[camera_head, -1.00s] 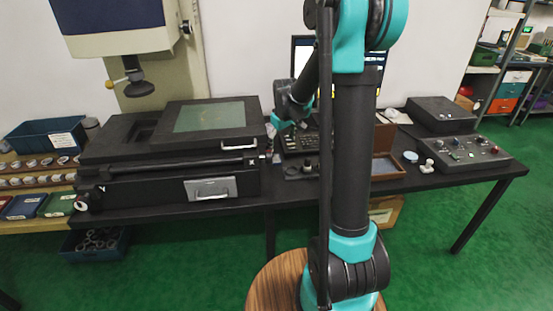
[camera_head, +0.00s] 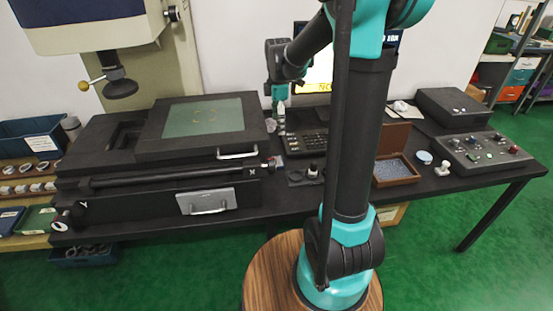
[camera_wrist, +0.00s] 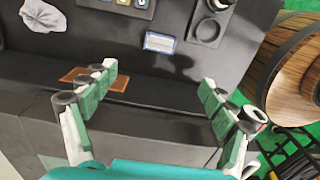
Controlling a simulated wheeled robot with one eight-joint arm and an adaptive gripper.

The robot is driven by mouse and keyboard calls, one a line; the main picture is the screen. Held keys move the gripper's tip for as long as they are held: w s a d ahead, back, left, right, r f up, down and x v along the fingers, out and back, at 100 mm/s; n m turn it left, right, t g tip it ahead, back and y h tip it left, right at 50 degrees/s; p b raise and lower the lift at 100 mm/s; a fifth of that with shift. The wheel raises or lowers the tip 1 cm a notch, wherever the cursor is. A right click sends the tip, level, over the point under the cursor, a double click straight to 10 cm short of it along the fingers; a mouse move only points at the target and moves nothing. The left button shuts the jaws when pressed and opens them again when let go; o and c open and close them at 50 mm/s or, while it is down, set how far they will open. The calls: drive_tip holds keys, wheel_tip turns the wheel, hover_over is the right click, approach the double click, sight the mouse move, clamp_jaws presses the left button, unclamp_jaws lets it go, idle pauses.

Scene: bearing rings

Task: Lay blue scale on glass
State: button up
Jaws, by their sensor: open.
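My gripper (camera_head: 281,121) is above the back of the table, right of the measuring stage, and its fingers point down. In the wrist view its two fingers (camera_wrist: 158,78) are spread wide with nothing between them. A small flat plate with a pale face and blue edge (camera_wrist: 160,42) lies on the dark surface beyond the fingertips; it looks like the blue scale. The glass (camera_head: 190,124) is a greenish pane in the top of the black stage, left of my gripper. Faint ring outlines show on it.
A keypad (camera_head: 307,143), a dark tray with round parts (camera_head: 306,176) and an open wooden box (camera_head: 398,179) are right of the stage. A control panel (camera_head: 483,152) is farther right. The measuring head (camera_head: 119,88) hangs over the stage's left part.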

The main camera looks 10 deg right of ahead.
sight(278, 161)
wheel_tip(278, 161, down, 17)
drive_tip(key=shift+r, duration=0.1)
idle(0.6)
drive_tip(key=c, duration=1.4)
drive_tip(key=shift+o, duration=0.2)
drive_tip(key=shift+r, duration=0.1)
